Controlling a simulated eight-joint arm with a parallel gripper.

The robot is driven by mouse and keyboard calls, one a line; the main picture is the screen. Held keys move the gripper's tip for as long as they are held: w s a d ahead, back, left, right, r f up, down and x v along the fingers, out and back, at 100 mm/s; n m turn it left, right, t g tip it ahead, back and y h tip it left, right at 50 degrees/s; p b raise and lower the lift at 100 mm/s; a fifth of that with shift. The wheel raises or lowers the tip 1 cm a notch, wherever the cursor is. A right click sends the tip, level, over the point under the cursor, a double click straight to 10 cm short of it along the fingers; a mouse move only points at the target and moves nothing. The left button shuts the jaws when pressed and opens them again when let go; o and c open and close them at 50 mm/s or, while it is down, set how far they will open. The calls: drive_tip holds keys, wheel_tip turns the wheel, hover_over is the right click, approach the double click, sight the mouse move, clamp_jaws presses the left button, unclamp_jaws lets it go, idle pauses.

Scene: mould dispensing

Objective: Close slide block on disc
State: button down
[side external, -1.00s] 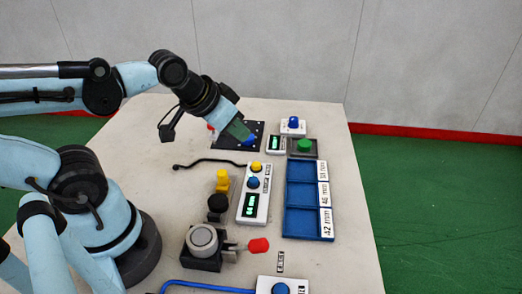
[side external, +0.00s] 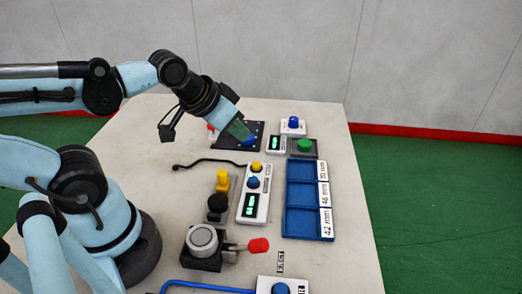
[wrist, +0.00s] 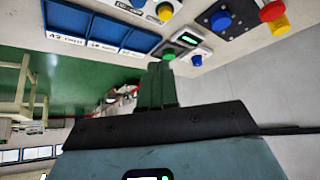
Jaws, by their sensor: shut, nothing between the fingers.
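A black plate (side external: 258,128) with small holes lies at the far side of the table. A blue round piece (side external: 249,141) sits on it, partly hidden behind my gripper (side external: 247,137). I cannot tell for sure which part is the slide block. In the wrist view, the dark plate (wrist: 238,20) carries the blue disc-like piece (wrist: 221,20), with a red knob (wrist: 273,11) at its edge. My gripper's fingers (wrist: 160,66) are together and empty, pointing down over the plate in the side view. Whether they touch anything is unclear.
A green button (side external: 304,146), a small display (side external: 276,144) and a blue knob (side external: 293,123) stand right of the plate. A blue sorting tray (side external: 287,209), a control box (side external: 249,208) and a red-handled lever (side external: 258,245) are nearer the front.

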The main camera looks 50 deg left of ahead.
drive_tip(key=c, duration=1.8)
unclamp_jaws()
drive_tip(key=shift+o, duration=2.2)
drive_tip(key=shift+s+d+f, duration=0.1)
drive_tip(key=shift+s+d, duration=0.05)
drive_tip(key=shift+d, duration=0.05)
drive_tip(key=o, duration=0.4)
drive_tip(key=shift+s+d+f+n+g, duration=0.1)
drive_tip(key=shift+s+d+n+g, duration=0.25)
drive_tip(key=shift+s+n, duration=0.2)
drive_tip(key=shift+s+d+f+n+g, duration=0.1)
drive_tip(key=shift+s+d+n+g, duration=0.1)
drive_tip(key=shift+s+n+g, duration=0.3)
drive_tip(key=n+g+y, duration=0.2)
drive_tip(key=n+y, duration=0.1)
drive_tip(key=n, duration=0.4)
approach(222, 173)
drive_tip(key=shift+x, duration=4.65)
